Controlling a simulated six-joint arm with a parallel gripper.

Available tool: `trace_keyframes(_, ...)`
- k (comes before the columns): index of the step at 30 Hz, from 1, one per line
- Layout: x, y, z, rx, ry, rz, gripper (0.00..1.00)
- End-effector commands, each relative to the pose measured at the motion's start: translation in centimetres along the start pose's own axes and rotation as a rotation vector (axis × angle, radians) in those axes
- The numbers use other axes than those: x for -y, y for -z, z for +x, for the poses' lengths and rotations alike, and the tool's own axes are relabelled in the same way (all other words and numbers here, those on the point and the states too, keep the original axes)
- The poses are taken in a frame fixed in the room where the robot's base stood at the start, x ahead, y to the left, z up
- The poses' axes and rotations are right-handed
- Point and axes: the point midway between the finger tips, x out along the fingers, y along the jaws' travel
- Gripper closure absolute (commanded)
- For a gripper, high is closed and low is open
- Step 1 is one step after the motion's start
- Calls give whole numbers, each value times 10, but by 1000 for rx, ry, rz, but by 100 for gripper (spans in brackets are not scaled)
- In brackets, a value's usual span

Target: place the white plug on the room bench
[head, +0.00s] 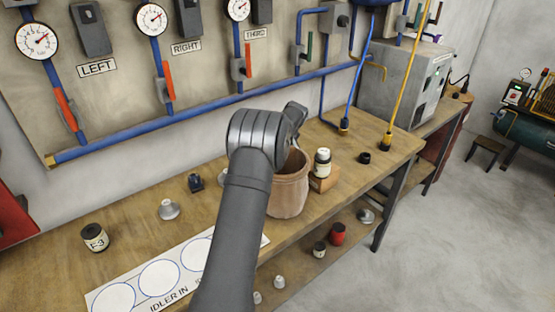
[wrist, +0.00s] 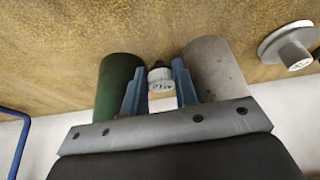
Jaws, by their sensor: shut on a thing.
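My gripper (wrist: 159,72) shows its two blue fingers in the wrist view, shut on a small white piece with a dark end and lettering, which I take to be the white plug (wrist: 162,86). Much of it is hidden between the fingers. In the head view my gripper (head: 297,112) is partly hidden by my own wrist, above the wooden bench (head: 130,236) behind the brown pot; the held piece cannot be made out there. A pale flanged plug (head: 168,209) stands on the bench at left. In the wrist view a pale flanged piece (wrist: 290,48) lies at upper right.
A brown pot (head: 288,192) stands below my gripper. A labelled jar (head: 322,162) on a wooden block is to its right. Jar F-3 (head: 95,238) and a white circled mat (head: 130,288) are at left. Green (wrist: 119,88) and grey (wrist: 217,72) cylinders flank the fingers.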

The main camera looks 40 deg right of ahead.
Motion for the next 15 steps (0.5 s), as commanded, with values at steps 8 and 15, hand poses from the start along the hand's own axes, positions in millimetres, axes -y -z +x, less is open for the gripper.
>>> trace_keyframes(8,0,-11,27,-1,-1,0,98)
trace_keyframes(15,0,-12,28,0,0,0,98)
